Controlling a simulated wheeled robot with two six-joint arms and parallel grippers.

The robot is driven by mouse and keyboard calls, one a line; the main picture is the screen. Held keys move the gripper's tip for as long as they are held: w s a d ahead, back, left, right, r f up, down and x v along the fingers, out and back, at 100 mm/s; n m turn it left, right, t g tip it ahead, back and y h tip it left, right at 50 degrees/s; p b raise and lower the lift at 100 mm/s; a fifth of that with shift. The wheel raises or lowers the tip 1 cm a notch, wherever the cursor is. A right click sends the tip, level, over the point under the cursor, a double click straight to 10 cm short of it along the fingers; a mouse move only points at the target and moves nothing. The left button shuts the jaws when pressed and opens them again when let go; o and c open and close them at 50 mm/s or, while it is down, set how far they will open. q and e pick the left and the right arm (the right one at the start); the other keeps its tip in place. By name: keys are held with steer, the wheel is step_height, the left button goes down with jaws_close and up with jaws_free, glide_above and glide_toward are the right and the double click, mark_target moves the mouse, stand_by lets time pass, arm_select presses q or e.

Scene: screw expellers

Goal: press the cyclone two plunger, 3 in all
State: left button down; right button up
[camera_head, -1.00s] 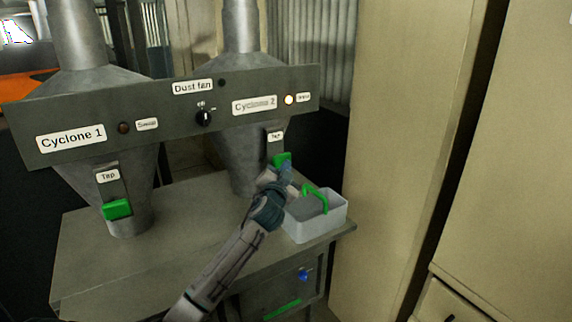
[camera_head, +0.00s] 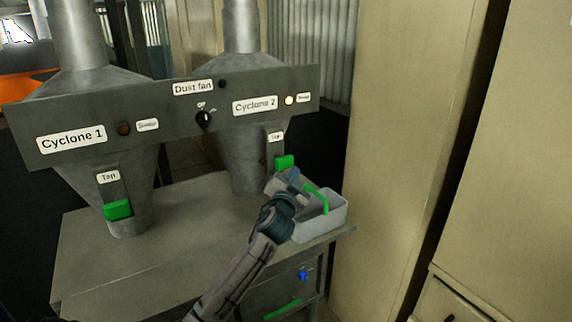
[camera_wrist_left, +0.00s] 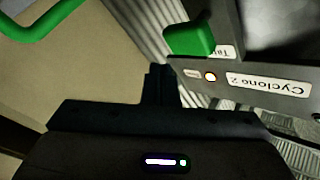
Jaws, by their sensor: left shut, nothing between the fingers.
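The cyclone two plunger is a green block (camera_head: 284,161) under the small "Tap" label, below the right part of the panel. It also shows in the left wrist view (camera_wrist_left: 190,38), upside down, near the "Cyclone 2" label. My left gripper (camera_head: 291,176) is shut and empty, just below and slightly right of the plunger, over the left side of a pale bin. In the left wrist view its dark fingers (camera_wrist_left: 158,82) are together, with the plunger clear of them. My right gripper is not in view.
The pale bin (camera_head: 325,225) with a green handle (camera_head: 322,199) stands on the bench's right end. A lit lamp (camera_head: 289,100) is by the "Cyclone 2" label (camera_head: 255,104). Cyclone 1 has its own green plunger (camera_head: 118,209) at left. A tall beige cabinet (camera_head: 400,150) bounds the right.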

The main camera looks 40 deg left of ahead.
arm_select(q)
steer(key=d, duration=0.1)
steer(key=s+d, duration=0.1)
steer(key=d, duration=0.1)
steer(key=shift+s, duration=0.1)
stand_by(2.5)
